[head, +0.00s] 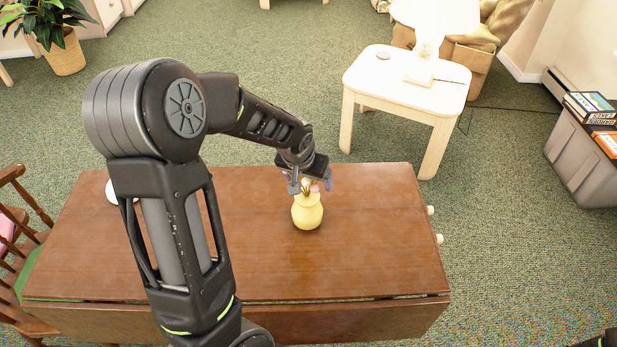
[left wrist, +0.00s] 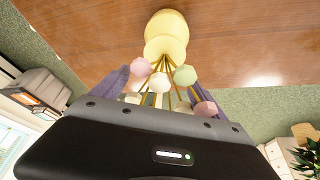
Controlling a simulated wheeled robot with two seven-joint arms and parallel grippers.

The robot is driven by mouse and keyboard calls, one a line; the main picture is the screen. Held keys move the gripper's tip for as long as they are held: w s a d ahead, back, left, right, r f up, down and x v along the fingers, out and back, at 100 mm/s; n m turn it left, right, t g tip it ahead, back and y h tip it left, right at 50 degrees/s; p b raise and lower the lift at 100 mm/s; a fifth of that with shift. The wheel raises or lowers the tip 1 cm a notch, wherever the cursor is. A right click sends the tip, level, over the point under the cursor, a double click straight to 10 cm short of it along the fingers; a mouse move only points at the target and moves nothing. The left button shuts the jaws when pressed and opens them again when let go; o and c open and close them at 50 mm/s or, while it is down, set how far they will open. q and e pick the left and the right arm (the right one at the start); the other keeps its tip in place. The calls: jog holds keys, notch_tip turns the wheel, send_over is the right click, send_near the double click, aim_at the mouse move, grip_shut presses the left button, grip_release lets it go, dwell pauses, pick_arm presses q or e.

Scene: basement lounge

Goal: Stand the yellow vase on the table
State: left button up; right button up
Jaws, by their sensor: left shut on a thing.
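The yellow vase (head: 307,213) looks upright at the middle of the brown wooden table (head: 380,235). Whether its base touches the tabletop is hard to tell. In the left wrist view the vase (left wrist: 166,32) shows beyond the fingers, with pink, white and green round flowers (left wrist: 160,82) on thin stems in its mouth. My left gripper (head: 311,186) comes down from above onto the flowers at the top of the vase. Its purple-padded fingers stand on both sides of the flowers and are shut on the vase's flower top. The exact contact is partly hidden. My right gripper is out of view.
The brown tabletop around the vase is mostly clear; a white round thing (head: 111,191) is partly hidden behind my left arm. A wooden chair (head: 14,225) stands at the left. A cream side table (head: 395,85) stands behind, and a grey bin (head: 582,155) is at the right.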

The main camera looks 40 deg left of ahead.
pick_arm(q)
jog(key=o, duration=1.6)
jog(key=shift+f, duration=0.2)
jog(key=o, duration=0.4)
jog(key=shift+c, duration=0.2)
jog(key=shift+r, duration=0.2)
jog(key=shift+s+r, duration=0.1)
jog(key=shift+r, duration=0.45)
jog(key=b+v, duration=0.1)
jog(key=v, duration=1)
jog(key=shift+s, duration=0.2)
jog(key=shift+f, duration=0.15)
